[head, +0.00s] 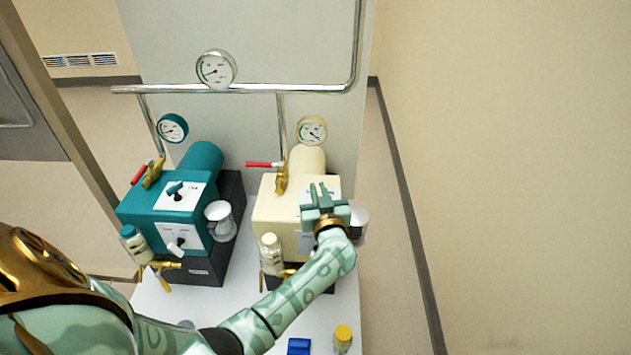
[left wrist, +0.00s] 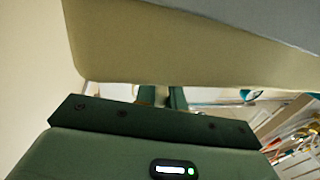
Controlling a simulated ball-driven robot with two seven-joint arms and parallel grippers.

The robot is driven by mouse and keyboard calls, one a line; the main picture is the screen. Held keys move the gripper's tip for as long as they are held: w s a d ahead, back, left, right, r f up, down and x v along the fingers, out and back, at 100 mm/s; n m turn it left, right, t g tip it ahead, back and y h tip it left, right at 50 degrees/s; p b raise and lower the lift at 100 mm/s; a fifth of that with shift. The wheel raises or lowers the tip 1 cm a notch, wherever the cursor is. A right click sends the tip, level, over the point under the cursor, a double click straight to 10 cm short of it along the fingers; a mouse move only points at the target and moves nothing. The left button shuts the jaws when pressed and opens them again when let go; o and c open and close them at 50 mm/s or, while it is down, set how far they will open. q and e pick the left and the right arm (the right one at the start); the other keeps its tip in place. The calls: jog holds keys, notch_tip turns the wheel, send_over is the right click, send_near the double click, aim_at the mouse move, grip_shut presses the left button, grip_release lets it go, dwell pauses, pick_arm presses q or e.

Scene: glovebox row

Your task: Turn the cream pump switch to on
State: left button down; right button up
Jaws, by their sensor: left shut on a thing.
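The cream pump (head: 278,213) stands on the white table, with a white panel (head: 332,184) on its top and another on its front. My left gripper (head: 321,190) reaches over the top panel from the front right. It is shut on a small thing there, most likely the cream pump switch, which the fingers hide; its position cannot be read. In the left wrist view the cream body (left wrist: 190,50) fills the upper part, and the fingers (left wrist: 162,97) show just below its edge. My right gripper is not in view.
A teal pump (head: 150,197) with its own switch (head: 176,190) stands at the left. Red-handled brass valves, gauges and a steel pipe (head: 270,89) rise behind. A clear cup (head: 359,222) is close to my left wrist. A yellow-capped bottle (head: 343,338) and blue block (head: 299,346) sit in front.

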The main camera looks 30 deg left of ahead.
pick_arm(q)
jog(key=shift+r+m+t+h+p, duration=0.15)
jog(key=shift+m+t+h+p, duration=0.95)
jog(key=shift+h+p, duration=0.3)
jog(key=shift+f+m+h, duration=0.2)
jog(key=shift+m+h, duration=0.1)
jog(key=shift+h, duration=0.1)
jog(key=c, duration=1.5)
grip_release()
jog(key=shift+d, duration=0.1)
jog(key=p+v, duration=0.1)
jog(key=v, duration=0.4)
jog(key=p+v, duration=0.1)
jog(key=v, duration=0.4)
jog(key=p+v, duration=0.1)
jog(key=v, duration=0.5)
jog(key=shift+s+f, duration=0.1)
jog(key=shift+f, duration=0.15)
